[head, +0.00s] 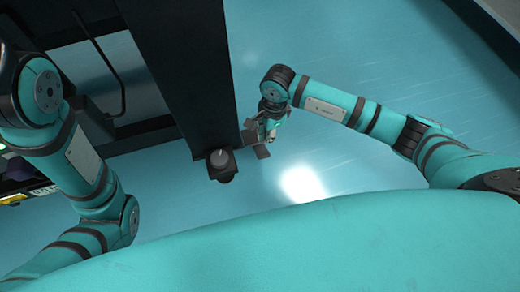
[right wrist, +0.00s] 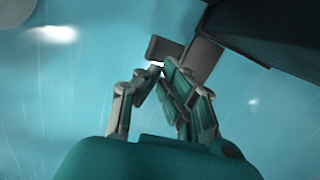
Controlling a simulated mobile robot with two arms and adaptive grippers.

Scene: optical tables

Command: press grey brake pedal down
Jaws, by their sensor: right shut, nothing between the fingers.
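The grey brake pedal (head: 262,152) is a small flat plate beside the foot of a dark post in the head view. A second grey plate (head: 250,137) sits close to it. Both plates show at the top middle of the right wrist view, one smaller (right wrist: 165,47) and one larger (right wrist: 203,60). My right gripper (head: 271,134) points down right beside the plates, its fingertips together and empty. In the right wrist view its fingertips (right wrist: 158,67) overlap the plates' near edge; I cannot tell whether they touch. My left gripper is out of view.
A dark post (head: 185,70) runs down to a dark foot with a round grey knob (head: 222,159), just left of the pedal. Dark frame bars stand further left. The glossy teal floor (head: 345,185) is clear to the right.

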